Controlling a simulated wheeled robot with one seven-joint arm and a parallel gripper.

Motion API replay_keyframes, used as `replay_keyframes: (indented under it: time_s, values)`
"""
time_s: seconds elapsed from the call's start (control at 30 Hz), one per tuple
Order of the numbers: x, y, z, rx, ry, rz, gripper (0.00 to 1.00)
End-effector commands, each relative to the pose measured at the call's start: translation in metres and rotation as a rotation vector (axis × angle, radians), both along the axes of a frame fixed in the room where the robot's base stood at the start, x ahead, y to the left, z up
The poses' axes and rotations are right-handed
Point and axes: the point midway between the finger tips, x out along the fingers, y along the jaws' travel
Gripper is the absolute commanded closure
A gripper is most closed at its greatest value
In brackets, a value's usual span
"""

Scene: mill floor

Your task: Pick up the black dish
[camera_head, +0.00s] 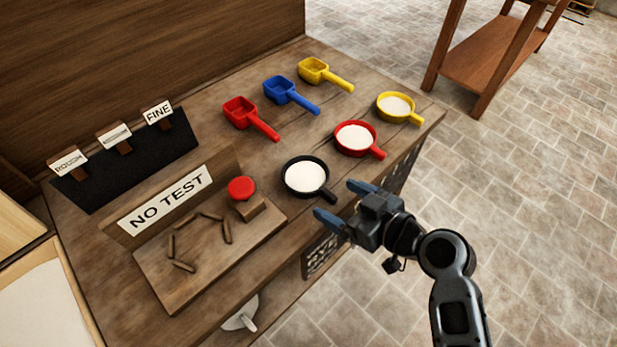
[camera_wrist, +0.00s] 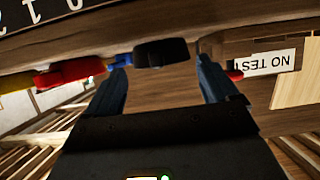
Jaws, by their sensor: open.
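The black dish (camera_head: 303,178) is a round pan with a short handle and white contents. It sits on the wooden bench near its front edge, with its handle pointing toward my gripper. My gripper (camera_head: 338,201) has blue fingers and is open and empty, just off the dish's handle end at the bench edge. In the wrist view the dish (camera_wrist: 162,53) shows as a dark shape ahead, between and beyond the spread fingers (camera_wrist: 168,82). No contact shows between the fingers and the dish.
A red dish (camera_head: 356,138) and a yellow dish (camera_head: 396,105) stand to the right. Red (camera_head: 250,117), blue (camera_head: 290,93) and yellow (camera_head: 325,73) scoops lie behind. A red button (camera_head: 241,188) and the "NO TEST" sign (camera_head: 168,200) are left of the black dish.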

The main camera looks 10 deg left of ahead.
Motion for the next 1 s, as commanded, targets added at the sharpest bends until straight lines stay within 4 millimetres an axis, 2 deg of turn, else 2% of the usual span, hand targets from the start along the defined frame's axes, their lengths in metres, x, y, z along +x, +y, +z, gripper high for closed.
replay_keyframes:
  time_s: [0.27, 0.57, 1.0]
  values:
    - [0.021, 0.024, -0.016, 0.0, 0.001, 0.002, 0.13]
    - [0.024, 0.027, -0.019, -0.001, 0.001, 0.0, 0.13]
    - [0.024, 0.027, -0.019, -0.001, 0.0, -0.001, 0.54]
